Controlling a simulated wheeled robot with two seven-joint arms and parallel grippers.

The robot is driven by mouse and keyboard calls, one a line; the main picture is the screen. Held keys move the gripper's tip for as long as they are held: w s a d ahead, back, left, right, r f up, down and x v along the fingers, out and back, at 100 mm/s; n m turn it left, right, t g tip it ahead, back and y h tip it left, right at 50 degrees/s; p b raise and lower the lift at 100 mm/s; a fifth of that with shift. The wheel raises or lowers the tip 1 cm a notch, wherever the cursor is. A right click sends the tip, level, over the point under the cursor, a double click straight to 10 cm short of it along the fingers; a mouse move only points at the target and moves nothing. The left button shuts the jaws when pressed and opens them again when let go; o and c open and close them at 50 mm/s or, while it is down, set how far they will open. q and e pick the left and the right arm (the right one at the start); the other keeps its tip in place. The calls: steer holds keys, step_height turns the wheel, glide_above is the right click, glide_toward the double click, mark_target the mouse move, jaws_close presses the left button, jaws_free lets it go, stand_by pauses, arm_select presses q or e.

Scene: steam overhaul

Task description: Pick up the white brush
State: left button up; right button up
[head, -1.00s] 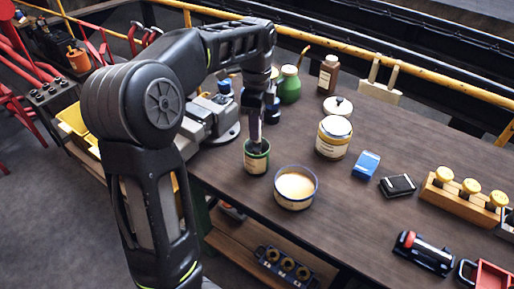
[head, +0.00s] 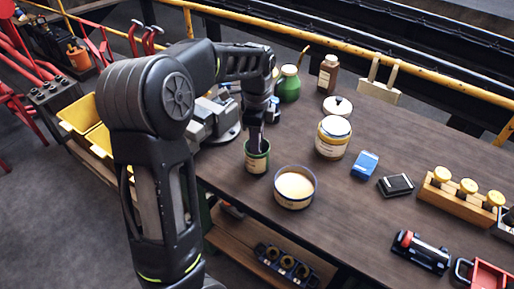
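I cannot single out a white brush for sure. A cream-coloured piece with two upright handles (head: 379,82) stands at the back of the workbench (head: 400,135); I cannot tell whether it is a brush. My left gripper (head: 256,140) points down at the mouth of a small green can with a pale label (head: 257,161). Its fingertips are at or just inside the rim, and the arm hides much of it. I cannot tell whether the fingers are apart or hold something. My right gripper is not in view.
An open tub of cream paste (head: 295,187) stands right beside the green can. Behind are a lidded jar (head: 332,138), a green bottle (head: 287,85) and a brown bottle (head: 328,74). A blue block (head: 365,164) lies to the right. A yellow rail (head: 350,46) runs behind.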

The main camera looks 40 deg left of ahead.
arm_select(q)
jaws_close()
steer(key=shift+r, duration=0.1)
stand_by(0.5)
step_height(320, 180, up, 10)
steer(key=shift+f, duration=0.1)
stand_by(0.8)
